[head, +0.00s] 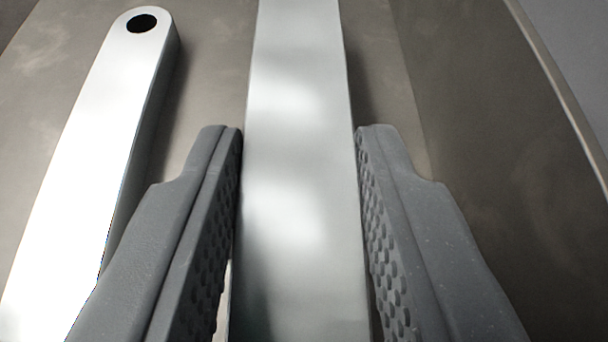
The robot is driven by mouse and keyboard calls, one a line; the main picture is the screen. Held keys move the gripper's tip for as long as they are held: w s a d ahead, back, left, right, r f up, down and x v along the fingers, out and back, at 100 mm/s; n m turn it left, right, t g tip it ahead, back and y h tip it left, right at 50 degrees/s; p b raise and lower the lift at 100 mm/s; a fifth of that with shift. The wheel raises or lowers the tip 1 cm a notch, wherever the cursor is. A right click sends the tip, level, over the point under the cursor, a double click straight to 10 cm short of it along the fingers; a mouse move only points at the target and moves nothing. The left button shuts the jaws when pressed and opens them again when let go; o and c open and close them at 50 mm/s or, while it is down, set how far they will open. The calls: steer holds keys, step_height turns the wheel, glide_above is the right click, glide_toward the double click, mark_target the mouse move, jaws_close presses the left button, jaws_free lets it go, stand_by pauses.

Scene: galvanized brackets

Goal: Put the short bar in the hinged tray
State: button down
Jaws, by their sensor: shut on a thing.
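My gripper (299,135) is shut on a shiny galvanized bar (296,70), with a textured grey pad against each side. The held bar runs up the middle and out of the picture at the top. Both of its ends are out of view, so I cannot tell its length or whether it is the short bar. A second galvanized bar (95,150) lies to the left, apart from the held one. It has a rounded far end with a dark round hole. I cannot make out the hinged tray for certain.
Below the bars is a brownish-grey floor (210,60). A darker sloping side (490,130) with a pale rim (560,75) stands on the right, close to my right finger. Bare floor shows between the two bars. A grey surface lies beyond the rim.

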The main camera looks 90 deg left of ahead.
steer(key=c, duration=1.1)
jaws_free()
steer(key=shift+s+f, duration=0.25)
steer(key=shift+f, duration=0.7)
steer(key=shift+r+p, duration=0.5)
steer(key=shift+p, duration=0.6)
steer(key=v, duration=0.4)
steer(key=p+v, duration=0.1)
steer(key=v, duration=0.3)
steer(key=r+p+v, duration=0.1)
steer(key=v, duration=0.3)
steer(key=shift+w+r, duration=0.15)
steer(key=shift+w, duration=0.1)
steer(key=shift+r, duration=0.1)
